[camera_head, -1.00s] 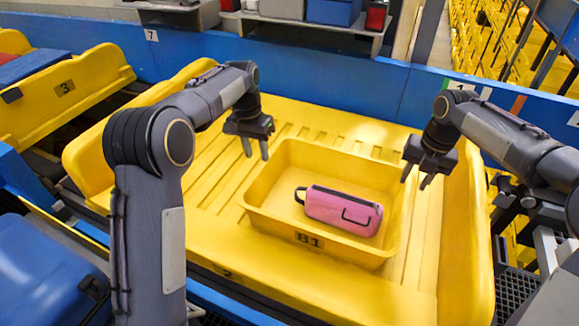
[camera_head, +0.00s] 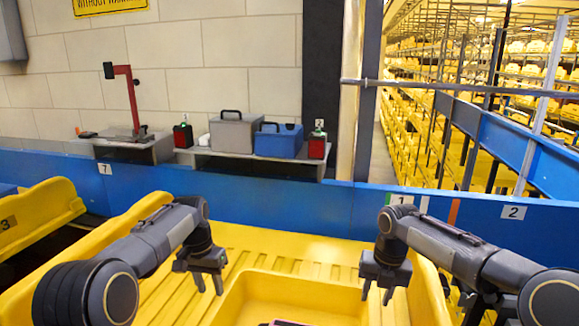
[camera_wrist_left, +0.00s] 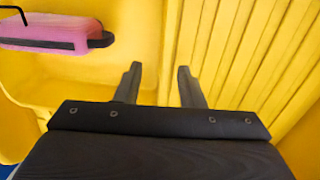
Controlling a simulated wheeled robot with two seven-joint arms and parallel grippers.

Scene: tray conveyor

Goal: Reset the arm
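My left gripper (camera_head: 209,283) hangs open and empty above the left part of the yellow conveyor tray (camera_head: 200,240). It also shows in the left wrist view (camera_wrist_left: 157,85), its two fingers apart with nothing between them. My right gripper (camera_head: 376,294) hangs above the right side, its fingers apart and empty. The yellow bin (camera_head: 235,299) sits on the tray between the grippers, cut off by the bottom edge in the head view. A pink case with a black handle (camera_wrist_left: 50,32) lies in the bin, at the top left of the left wrist view.
A blue rail wall (camera_head: 260,200) runs behind the tray. Beyond it a shelf holds a grey case (camera_head: 236,133), a blue case (camera_head: 279,142) and small red boxes. Another yellow tray (camera_head: 45,212) stands at the left. Yellow racks (camera_head: 430,120) fill the back right.

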